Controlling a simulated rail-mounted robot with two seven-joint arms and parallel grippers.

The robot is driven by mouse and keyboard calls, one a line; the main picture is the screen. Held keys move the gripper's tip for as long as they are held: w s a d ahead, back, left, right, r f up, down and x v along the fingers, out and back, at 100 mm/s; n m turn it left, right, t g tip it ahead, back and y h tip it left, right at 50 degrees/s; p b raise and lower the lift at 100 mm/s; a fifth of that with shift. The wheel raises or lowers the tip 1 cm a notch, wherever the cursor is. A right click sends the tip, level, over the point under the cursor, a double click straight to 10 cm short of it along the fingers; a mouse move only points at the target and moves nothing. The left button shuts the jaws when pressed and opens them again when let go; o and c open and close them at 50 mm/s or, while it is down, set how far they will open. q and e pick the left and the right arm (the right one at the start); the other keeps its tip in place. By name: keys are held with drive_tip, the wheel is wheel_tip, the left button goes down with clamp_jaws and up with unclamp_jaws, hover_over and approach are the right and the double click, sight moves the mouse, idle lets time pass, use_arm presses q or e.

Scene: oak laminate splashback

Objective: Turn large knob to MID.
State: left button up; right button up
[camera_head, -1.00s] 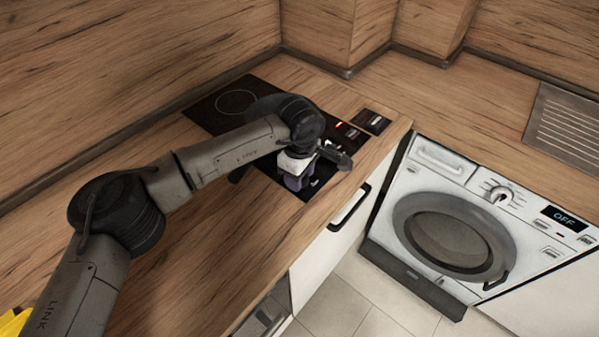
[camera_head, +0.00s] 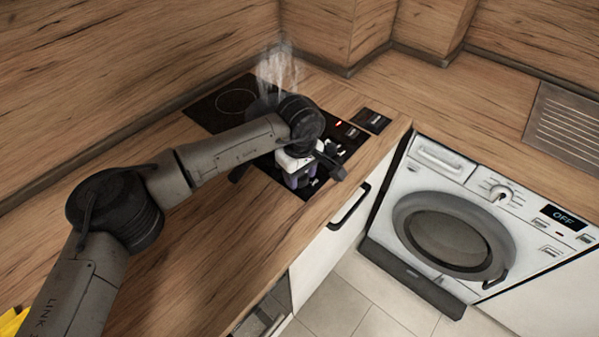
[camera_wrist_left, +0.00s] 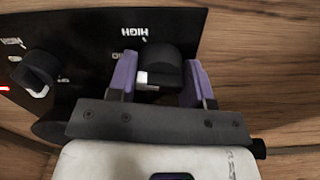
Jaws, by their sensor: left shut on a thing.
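The black cooktop (camera_head: 213,113) is set in the wooden counter. In the left wrist view, my left gripper (camera_wrist_left: 161,62) has its two purple fingers on either side of a black knob (camera_wrist_left: 165,58), shut on it. The knob's white mark shows low on its left side, and an upside-down HIGH label is above it. Part of the label text around the knob is hidden. In the head view, my left gripper (camera_head: 302,178) is at the cooktop's front part and the held knob is mostly hidden by it. My right gripper is not in view.
A second black knob (camera_wrist_left: 38,72) stands to the left in the wrist view, with a red light at the edge. White steam (camera_head: 278,72) rises behind my wrist. A washing machine (camera_head: 455,228) reading OFF stands at the right.

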use_arm(q)
drive_tip(key=o, duration=0.9)
drive_tip(key=shift+o, duration=0.2)
wheel_tip(320, 180, up, 14)
drive_tip(key=p, duration=0.3)
idle(0.3)
